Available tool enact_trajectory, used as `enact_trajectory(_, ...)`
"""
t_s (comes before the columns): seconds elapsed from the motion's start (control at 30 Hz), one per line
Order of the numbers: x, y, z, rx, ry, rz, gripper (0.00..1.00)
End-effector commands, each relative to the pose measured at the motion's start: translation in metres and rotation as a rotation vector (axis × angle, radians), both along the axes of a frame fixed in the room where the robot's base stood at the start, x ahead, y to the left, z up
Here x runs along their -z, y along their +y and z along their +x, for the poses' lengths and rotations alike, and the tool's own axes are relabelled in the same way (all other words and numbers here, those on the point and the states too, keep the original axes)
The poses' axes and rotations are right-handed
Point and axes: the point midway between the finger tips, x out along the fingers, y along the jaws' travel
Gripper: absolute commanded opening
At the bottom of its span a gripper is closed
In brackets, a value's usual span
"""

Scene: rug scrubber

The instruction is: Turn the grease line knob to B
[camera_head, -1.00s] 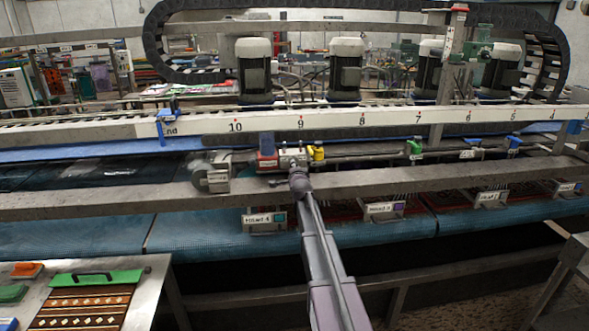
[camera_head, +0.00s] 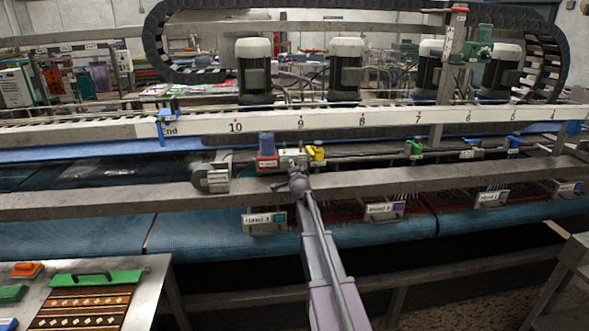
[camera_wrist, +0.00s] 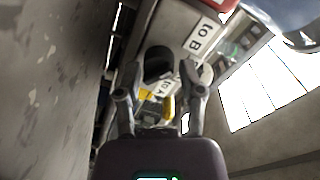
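In the wrist view my gripper (camera_wrist: 164,76) has its two fingers spread apart. A dark rounded knob (camera_wrist: 157,62) shows between the fingertips. I cannot tell whether either finger touches it. In the head view my gripper (camera_head: 297,176) is at the grey valve block (camera_head: 293,160) on the machine's rail. The knob is too small to make out there.
A box with a red lower part (camera_head: 267,162) and blue upper part stands left of the valve block. A yellow valve (camera_head: 316,153) is close on its right. A grey motor (camera_head: 212,173) is farther left. The steel front beam (camera_head: 420,182) runs below.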

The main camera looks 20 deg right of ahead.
Motion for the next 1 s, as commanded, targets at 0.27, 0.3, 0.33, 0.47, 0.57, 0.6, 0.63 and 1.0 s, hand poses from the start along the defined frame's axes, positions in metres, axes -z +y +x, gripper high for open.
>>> enact_trajectory(0.27, 0.0007, 0.0000, -0.0006, 0.001, 0.004, 0.001, 0.74)
enact_trajectory(0.3, 0.0008, 0.0000, -0.0006, 0.001, 0.004, 0.002, 0.74)
enact_trajectory(0.33, 0.0009, 0.0000, -0.0007, 0.001, 0.004, 0.002, 0.74)
enact_trajectory(0.47, 0.0010, -0.0001, -0.0009, 0.002, 0.004, 0.003, 0.74)
enact_trajectory(0.57, 0.0011, 0.0000, -0.0011, 0.001, 0.002, 0.010, 0.74)
enact_trajectory(0.6, 0.0012, -0.0001, -0.0011, 0.001, 0.001, 0.015, 0.74)
enact_trajectory(0.63, 0.0012, -0.0001, -0.0011, 0.002, -0.001, 0.020, 0.74)
enact_trajectory(1.0, 0.0013, -0.0003, -0.0013, 0.001, -0.032, 0.131, 0.74)
